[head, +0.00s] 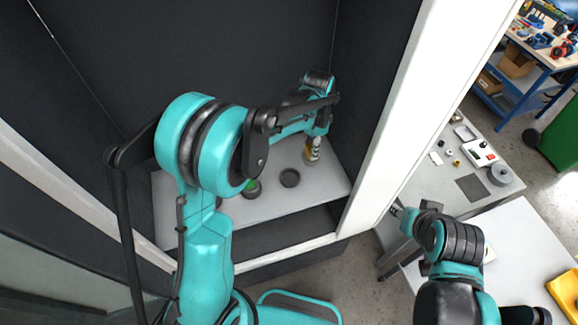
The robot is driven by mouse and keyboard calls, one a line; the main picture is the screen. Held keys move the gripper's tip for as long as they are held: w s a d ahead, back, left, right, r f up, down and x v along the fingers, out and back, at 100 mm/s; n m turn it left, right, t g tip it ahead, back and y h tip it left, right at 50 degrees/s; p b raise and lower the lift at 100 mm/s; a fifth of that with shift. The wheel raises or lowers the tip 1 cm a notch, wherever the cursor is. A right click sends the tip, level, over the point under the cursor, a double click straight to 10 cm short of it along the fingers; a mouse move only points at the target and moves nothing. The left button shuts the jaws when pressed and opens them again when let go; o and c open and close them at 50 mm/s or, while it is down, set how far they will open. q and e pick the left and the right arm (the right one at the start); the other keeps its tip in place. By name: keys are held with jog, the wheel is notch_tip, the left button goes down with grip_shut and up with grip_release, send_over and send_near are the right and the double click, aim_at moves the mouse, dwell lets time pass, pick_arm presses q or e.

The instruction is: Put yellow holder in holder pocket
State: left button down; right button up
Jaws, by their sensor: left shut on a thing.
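The yellow holder (312,156) is a small yellow and pale upright piece inside the dark cabinet, at the right part of its light shelf. My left gripper (314,141) is shut on it from above, and the fingers hide its top. I cannot tell whether its bottom touches the shelf. A dark round pocket (289,178) lies on the shelf to its left. Another dark round one (251,188), with some green at its edge, is partly behind my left arm. My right gripper (396,210) is small in view outside the cabinet, and its fingers are unclear.
The white cabinet post (402,105) stands close right of the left gripper. The shelf (318,193) is bare at the front right. A grey table (425,185) outside holds several small parts and a white device (479,152). A yellow tray (566,291) sits at the far right.

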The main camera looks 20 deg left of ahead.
pick_arm(q)
jog(key=shift+s+a+f, duration=0.55)
jog(key=shift+a+f, duration=0.5)
jog(key=shift+f, duration=0.35)
jog(key=shift+s+a+f, duration=0.5)
jog(key=shift+a+f, duration=0.5)
jog(key=shift+f, duration=0.35)
jog(key=shift+s+a+f, duration=0.55)
jog(key=shift+a+f, duration=0.5)
jog(key=shift+f, duration=0.35)
jog(key=shift+s+r, duration=0.1)
jog(key=shift+s, duration=0.05)
jog(key=shift+f, duration=0.2)
jog(key=c, duration=1.2)
grip_release()
jog(key=shift+r, duration=0.1)
